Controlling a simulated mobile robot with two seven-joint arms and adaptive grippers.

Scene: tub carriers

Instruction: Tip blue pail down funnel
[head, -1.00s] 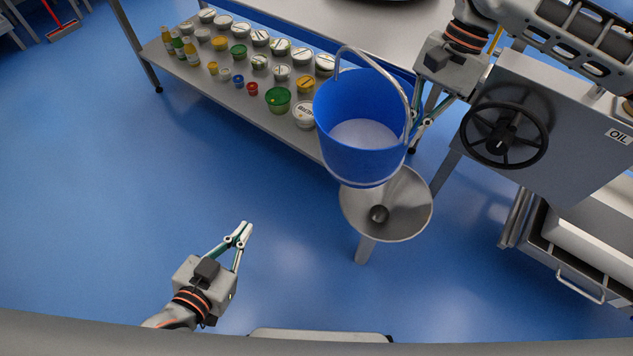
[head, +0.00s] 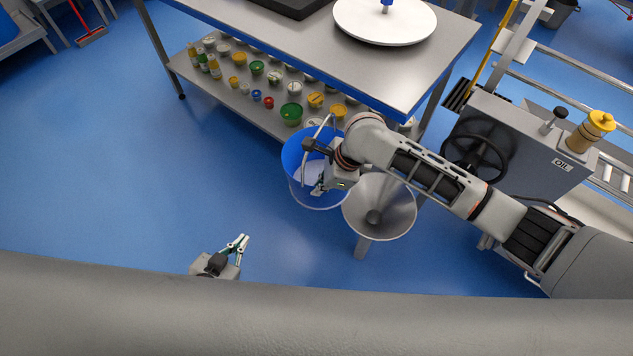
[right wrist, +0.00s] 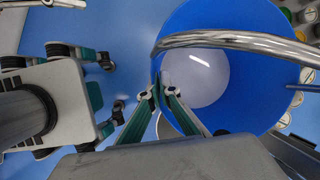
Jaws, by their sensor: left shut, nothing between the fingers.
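The blue pail (head: 291,153) shows in the head view left of the metal funnel (head: 397,218), roughly upright, with its wire handle raised. Pale contents lie in its bottom; they show as a whitish disc in the right wrist view. My right gripper (head: 319,187) reaches over the pail's right side. In the right wrist view, its fingers (right wrist: 160,92) pinch the rim of the pail (right wrist: 245,85). My left gripper (head: 241,240) is shut and empty, low and left of the funnel. The funnel's bowl is empty and its dark outlet shows; my right arm crosses above its far rim.
A steel table (head: 290,42) with a lower shelf of several small tubs and bottles stands behind the pail. A grey machine marked OIL (head: 535,150) with a black handwheel (head: 474,155) stands right of the funnel.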

